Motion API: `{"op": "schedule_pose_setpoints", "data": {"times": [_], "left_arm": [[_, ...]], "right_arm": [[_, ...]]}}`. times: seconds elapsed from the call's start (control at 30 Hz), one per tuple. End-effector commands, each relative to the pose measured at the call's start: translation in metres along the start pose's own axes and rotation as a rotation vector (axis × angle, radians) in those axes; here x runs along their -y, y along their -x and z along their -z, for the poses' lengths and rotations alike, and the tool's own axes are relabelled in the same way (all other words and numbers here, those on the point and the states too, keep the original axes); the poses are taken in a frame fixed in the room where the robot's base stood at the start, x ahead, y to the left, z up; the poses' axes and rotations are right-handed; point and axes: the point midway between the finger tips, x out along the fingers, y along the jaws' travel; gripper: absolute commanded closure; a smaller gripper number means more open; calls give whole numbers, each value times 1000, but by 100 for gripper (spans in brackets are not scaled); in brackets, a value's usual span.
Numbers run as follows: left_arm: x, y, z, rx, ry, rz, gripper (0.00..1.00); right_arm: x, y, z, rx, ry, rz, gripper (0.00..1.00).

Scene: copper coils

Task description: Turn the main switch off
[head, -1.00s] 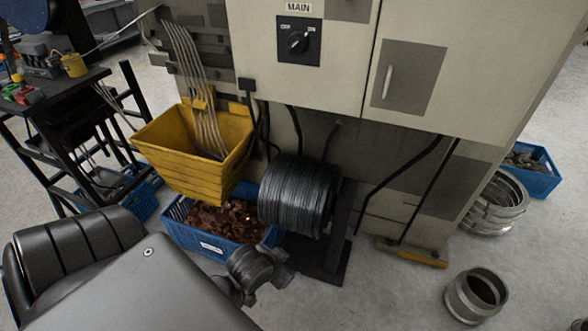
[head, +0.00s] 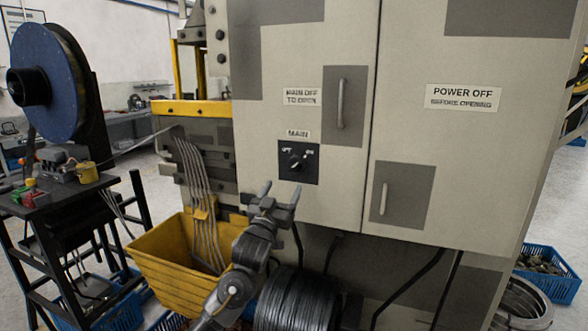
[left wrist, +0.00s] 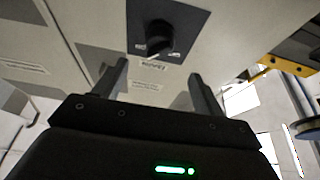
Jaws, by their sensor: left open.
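The main switch is a black knob (head: 297,162) on a dark square plate (head: 285,177) on the grey cabinet, below a MAIN label (head: 298,134). OFF is marked at its upper left and ON at its upper right. The knob seems to point towards ON, but it is small. My left gripper (head: 280,190) is open and empty, just below the plate and apart from the knob. In the left wrist view the knob (left wrist: 159,38) sits ahead of the gap between the spread fingers (left wrist: 158,76). My right gripper is not in view.
Cabinet door handles (head: 341,104) and (head: 384,198) stick out to the right of the switch. A yellow hopper (head: 165,270) with metal strands is at the lower left. A black wire coil (head: 290,305) stands below. The cabinet face around the switch is flat.

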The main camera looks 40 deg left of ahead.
Motion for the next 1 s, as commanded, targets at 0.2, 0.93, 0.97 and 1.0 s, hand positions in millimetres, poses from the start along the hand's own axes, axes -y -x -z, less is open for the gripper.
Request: {"op": "schedule_pose_setpoints", "data": {"times": [0.2, 0.93, 0.97, 1.0], "left_arm": [[0, -27, 3, 1, -2, 1, 30], [-1, -106, -2, 4, -1, -1, 30], [-1, -106, -2, 4, -1, -1, 30], [-1, -106, -2, 4, -1, -1, 30]], "right_arm": [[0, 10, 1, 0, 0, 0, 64], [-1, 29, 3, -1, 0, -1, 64], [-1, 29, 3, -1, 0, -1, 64], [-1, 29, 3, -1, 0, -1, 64]]}}
